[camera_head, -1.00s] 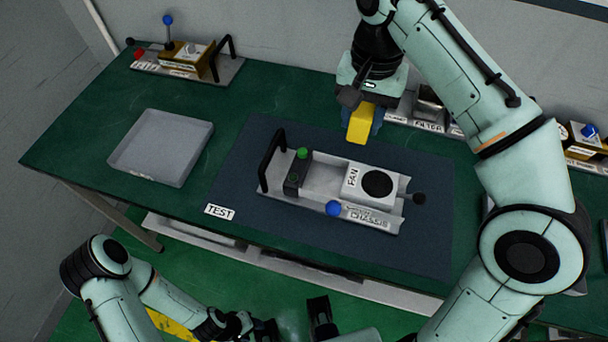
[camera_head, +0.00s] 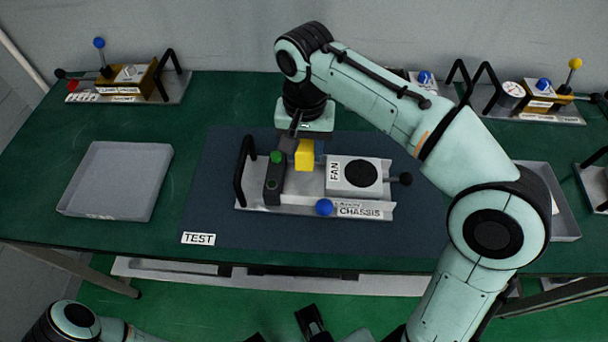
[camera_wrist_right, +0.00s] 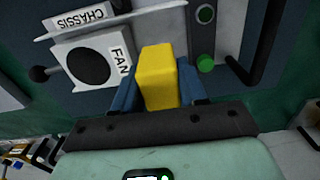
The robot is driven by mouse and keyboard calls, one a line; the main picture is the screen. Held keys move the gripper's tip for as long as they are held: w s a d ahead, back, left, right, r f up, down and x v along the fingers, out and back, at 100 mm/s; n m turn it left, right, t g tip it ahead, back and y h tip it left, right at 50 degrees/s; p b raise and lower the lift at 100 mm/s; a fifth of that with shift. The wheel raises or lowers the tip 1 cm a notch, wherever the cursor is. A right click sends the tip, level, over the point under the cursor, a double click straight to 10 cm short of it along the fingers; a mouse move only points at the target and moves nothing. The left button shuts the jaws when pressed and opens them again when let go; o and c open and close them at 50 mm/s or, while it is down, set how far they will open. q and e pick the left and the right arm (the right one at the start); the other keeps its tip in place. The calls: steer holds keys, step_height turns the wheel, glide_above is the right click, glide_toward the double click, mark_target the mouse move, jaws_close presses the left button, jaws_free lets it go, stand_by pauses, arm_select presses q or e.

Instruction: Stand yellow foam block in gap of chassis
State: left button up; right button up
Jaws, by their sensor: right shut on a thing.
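The yellow foam block (camera_head: 304,155) is held upright between the blue fingers of my right gripper (camera_head: 305,160). The block also shows in the right wrist view (camera_wrist_right: 157,77), with the right gripper (camera_wrist_right: 158,92) shut on it. The chassis (camera_head: 296,207) is a grey tray on the dark mat, with a white FAN unit (camera_head: 340,173) on its right and a dark block with a green button (camera_head: 275,178) on its left. The block is over the gap between these two; whether it touches the chassis floor I cannot tell. My left gripper (camera_head: 312,322) is partly in view at the bottom, its fingers unclear.
An empty grey tray (camera_head: 117,181) lies to the left. Fixtures with levers (camera_head: 129,80) stand along the back. The mat's front is clear.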

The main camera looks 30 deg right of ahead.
mark_target(304, 143)
step_height(304, 143, down, 8)
steer(key=shift+r+b, duration=0.1)
steer(key=shift+b, duration=0.75)
steer(key=shift+f, duration=0.2)
steer(key=o, duration=0.7)
steer(key=shift+r, duration=0.1)
step_height(304, 143, up, 12)
steer(key=p, duration=0.3)
steer(key=shift+r+p, duration=0.15)
steer(key=shift+p, duration=0.15)
